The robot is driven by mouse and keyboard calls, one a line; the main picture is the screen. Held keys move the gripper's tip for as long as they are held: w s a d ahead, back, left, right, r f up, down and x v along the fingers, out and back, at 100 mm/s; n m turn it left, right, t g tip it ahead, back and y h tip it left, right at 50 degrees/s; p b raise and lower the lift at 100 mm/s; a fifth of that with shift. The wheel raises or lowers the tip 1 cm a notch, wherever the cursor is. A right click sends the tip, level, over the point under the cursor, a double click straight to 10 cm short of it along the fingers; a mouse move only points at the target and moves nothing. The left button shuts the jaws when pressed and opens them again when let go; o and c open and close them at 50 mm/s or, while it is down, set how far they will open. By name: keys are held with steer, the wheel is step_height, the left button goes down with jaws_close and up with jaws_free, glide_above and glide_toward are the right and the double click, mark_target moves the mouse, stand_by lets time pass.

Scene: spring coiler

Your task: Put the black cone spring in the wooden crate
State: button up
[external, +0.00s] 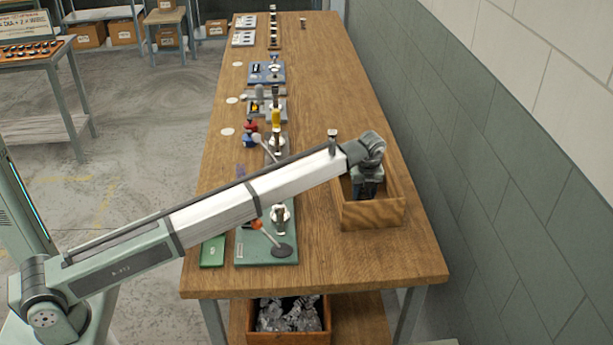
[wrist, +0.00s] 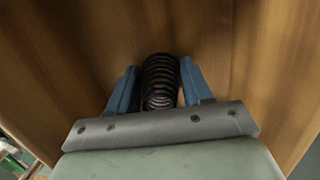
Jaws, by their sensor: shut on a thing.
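The black cone spring (wrist: 161,78) sits between the two blue fingers of my gripper (wrist: 158,92) in the wrist view, and the fingers are shut on it. In the external view my gripper (external: 366,192) points down inside the opening of the wooden crate (external: 373,214), at the right side of the bench. The spring is hidden there by the gripper and the crate walls. In the wrist view brown wood fills the space around the spring. I cannot tell whether the spring touches the crate floor.
A green base plate (external: 268,250) with a lever stands left of the crate, with a green mat (external: 213,252) beside it. Several fixtures line the bench's left side. The wall runs along the right. The bench (external: 345,85) beyond the crate is clear.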

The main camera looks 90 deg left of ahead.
steer(key=shift+f, duration=0.15)
steer(key=o, duration=1.1)
steer(key=shift+c, duration=0.2)
steer(key=r, duration=0.4)
steer(key=d+r, duration=0.1)
steer(key=r, duration=0.7)
steer(key=shift+d+r, duration=0.1)
steer(key=shift+d, duration=0.3)
